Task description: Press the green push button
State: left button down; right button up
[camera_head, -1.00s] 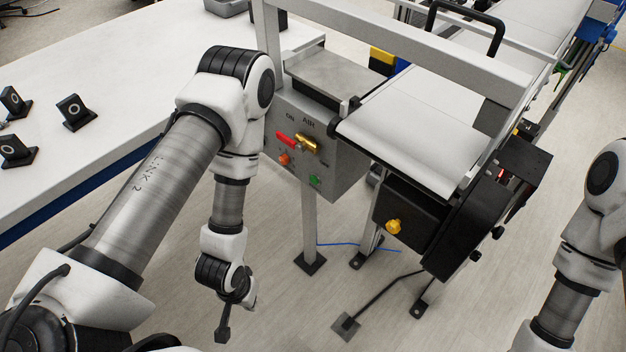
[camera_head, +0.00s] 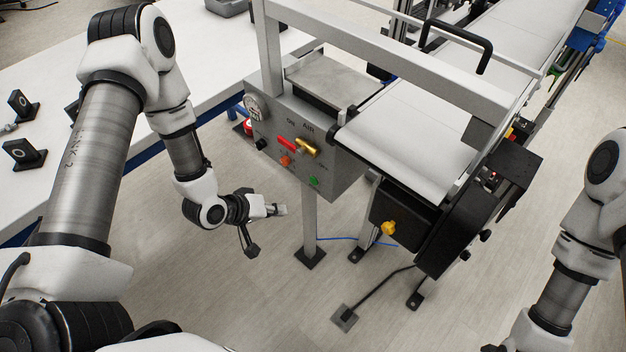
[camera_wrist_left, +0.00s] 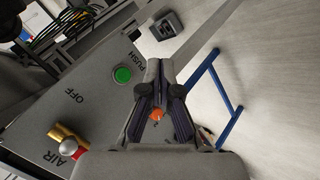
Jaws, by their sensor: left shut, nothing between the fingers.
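The green push button (camera_head: 314,182) sits low on the front of a grey control box (camera_head: 346,178), below a brass valve. It also shows in the left wrist view (camera_wrist_left: 122,74), beside the word PUSH and just left of my gripper. My left gripper (camera_head: 281,210) is shut and empty, below and to the left of the button and apart from the box. In the left wrist view its closed fingers (camera_wrist_left: 159,68) reach past an orange knob (camera_wrist_left: 157,115). My right arm shows at the right edge; its gripper is out of view.
The box also carries a brass and red air valve (camera_head: 306,147), an orange knob (camera_head: 285,160) and a gauge (camera_head: 255,107). A conveyor belt (camera_head: 410,140) with a yellow knob (camera_head: 389,228) stands to the right. A white table (camera_head: 60,100) lies left. Open floor is below the box.

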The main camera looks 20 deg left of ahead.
aim_at(313, 181)
pick_arm(q)
jog(key=w+d+b, duration=0.2)
jog(key=w+d, duration=0.1)
jog(key=w, duration=0.5)
jog(key=shift+d, duration=0.2)
dwell(1.2)
jog(key=shift+w+d, duration=0.15)
jog(key=shift+w, duration=0.25)
